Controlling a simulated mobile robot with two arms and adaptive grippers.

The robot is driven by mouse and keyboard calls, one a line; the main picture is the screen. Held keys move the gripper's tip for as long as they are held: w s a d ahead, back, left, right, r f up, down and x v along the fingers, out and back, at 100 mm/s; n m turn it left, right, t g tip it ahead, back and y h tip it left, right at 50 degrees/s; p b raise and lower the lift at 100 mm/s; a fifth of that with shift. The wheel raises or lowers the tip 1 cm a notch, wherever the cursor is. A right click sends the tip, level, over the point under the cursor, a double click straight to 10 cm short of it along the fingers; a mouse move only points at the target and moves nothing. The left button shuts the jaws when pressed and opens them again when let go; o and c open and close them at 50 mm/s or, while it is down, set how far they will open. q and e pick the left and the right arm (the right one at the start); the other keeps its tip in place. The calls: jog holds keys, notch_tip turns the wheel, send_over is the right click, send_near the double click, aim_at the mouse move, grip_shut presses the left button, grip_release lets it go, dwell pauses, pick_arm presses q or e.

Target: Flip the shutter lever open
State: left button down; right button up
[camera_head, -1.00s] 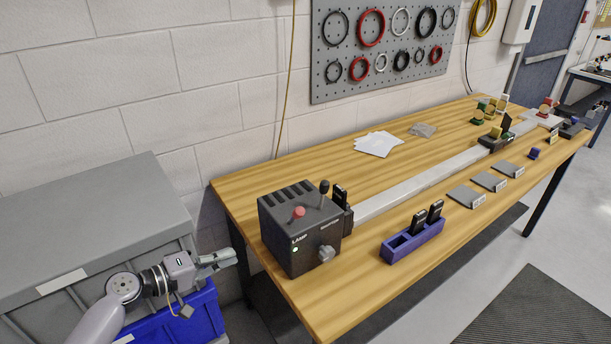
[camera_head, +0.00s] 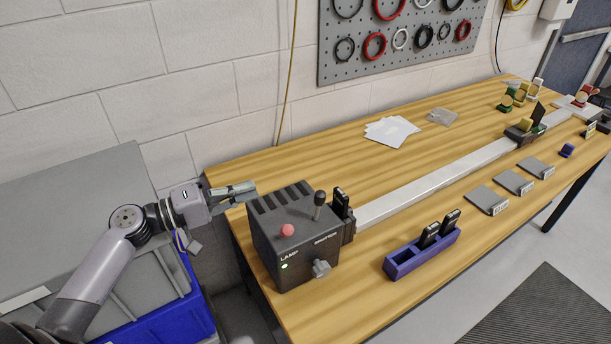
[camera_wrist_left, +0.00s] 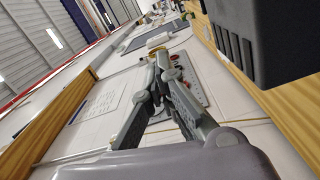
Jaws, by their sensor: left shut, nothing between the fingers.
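The shutter lever (camera_head: 318,206) is a short dark stick with a round black knob. It stands up from the top of the dark grey lamp box (camera_head: 285,262), beside the label "SHUTTER". The box sits at the table's left end. My left gripper (camera_head: 253,188) is shut and empty, just behind and left of the box, apart from the lever. The closed fingers (camera_wrist_left: 160,62) also show in the left wrist view, with a dark box-like body (camera_wrist_left: 275,35) at the upper right. My right gripper is out of view.
A blue holder (camera_head: 402,262) with black pieces lies in front.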

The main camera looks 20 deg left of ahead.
aim_at(318, 206)
pick_arm(q)
jog(key=w+d+p, duration=0.1)
jog(key=w+d, duration=0.1)
jog(key=d, duration=0.1)
jog(key=w+d+p, duration=0.2)
jog(key=d, duration=0.1)
jog(key=w+d+p, duration=0.1)
jog(key=d+p, duration=0.1)
jog(key=d, duration=0.1)
jog(key=shift+w+d+f, duration=0.15)
jog(key=shift+w+d, duration=0.05)
jog(key=shift+w, duration=0.2)
jog(key=shift+s+d+p, duration=0.3)
jog(key=shift+p, duration=0.05)
jog(key=shift+w+f, duration=0.15)
jog(key=shift+f, duration=0.05)
